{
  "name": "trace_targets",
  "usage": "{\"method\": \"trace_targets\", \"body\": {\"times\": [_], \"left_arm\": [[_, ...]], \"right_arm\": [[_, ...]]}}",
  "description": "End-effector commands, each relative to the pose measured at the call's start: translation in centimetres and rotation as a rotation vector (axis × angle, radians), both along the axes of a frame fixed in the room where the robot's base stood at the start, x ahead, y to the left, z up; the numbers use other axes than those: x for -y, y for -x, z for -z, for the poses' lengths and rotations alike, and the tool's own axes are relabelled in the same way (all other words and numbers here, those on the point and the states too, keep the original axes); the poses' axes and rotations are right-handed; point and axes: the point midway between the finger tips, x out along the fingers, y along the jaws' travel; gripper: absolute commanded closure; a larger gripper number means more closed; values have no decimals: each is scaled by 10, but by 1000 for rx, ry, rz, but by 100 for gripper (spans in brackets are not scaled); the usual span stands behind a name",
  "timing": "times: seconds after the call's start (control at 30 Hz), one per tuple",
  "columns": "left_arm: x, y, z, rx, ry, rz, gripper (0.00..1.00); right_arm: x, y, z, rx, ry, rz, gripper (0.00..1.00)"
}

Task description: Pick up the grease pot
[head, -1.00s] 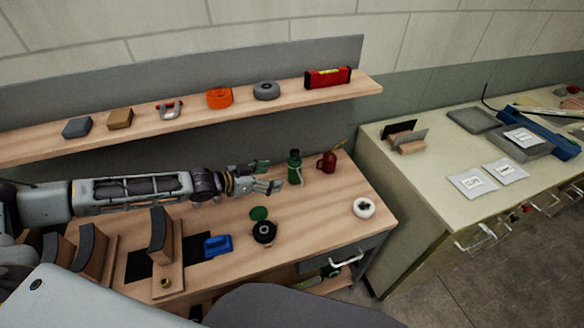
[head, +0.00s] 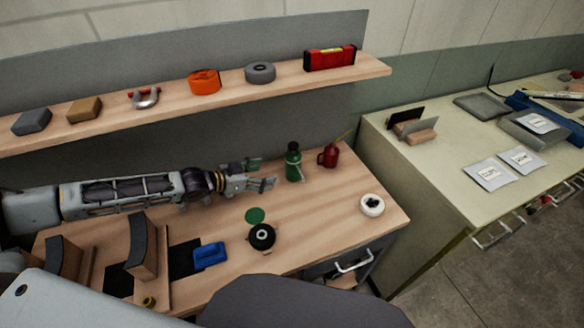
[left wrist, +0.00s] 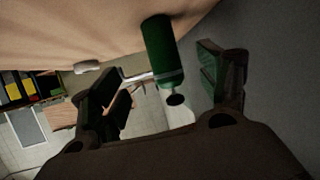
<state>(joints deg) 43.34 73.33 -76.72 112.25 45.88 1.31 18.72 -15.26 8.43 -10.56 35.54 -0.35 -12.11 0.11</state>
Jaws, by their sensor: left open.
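My left gripper (head: 266,173) is open and empty above the wooden bench, pointing right. A green bottle (head: 293,163) with a dark cap stands just beyond its fingertips. In the left wrist view the green bottle (left wrist: 160,50) shows ahead of and between the spread fingers (left wrist: 165,85), with a metal wire beside it; I cannot tell contact. A round black pot-like thing (head: 262,237) with a pale centre sits nearer the front, beside a flat green disc (head: 255,215). Which one is the grease pot is not plainly marked. My right gripper is not in view.
A red can (head: 328,156) with a spout stands right of the bottle. A white round thing (head: 372,205) sits near the bench's right edge. A shelf (head: 190,98) runs behind, above the arm.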

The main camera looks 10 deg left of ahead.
Motion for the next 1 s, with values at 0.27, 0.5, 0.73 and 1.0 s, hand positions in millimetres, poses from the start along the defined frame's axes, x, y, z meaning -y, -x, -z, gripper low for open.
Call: {"method": "trace_targets", "body": {"times": [0.27, 0.5, 0.73, 1.0], "left_arm": [[0, 0, 0, 0, 0, 0, 24], [2, -2, 1, 1, 1, 0, 24], [12, -12, 7, 1, 1, 0, 24], [26, -28, 15, 1, 2, 1, 24]], "right_arm": [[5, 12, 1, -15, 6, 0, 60], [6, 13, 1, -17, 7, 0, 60], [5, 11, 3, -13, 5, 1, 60], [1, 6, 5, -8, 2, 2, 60]]}}
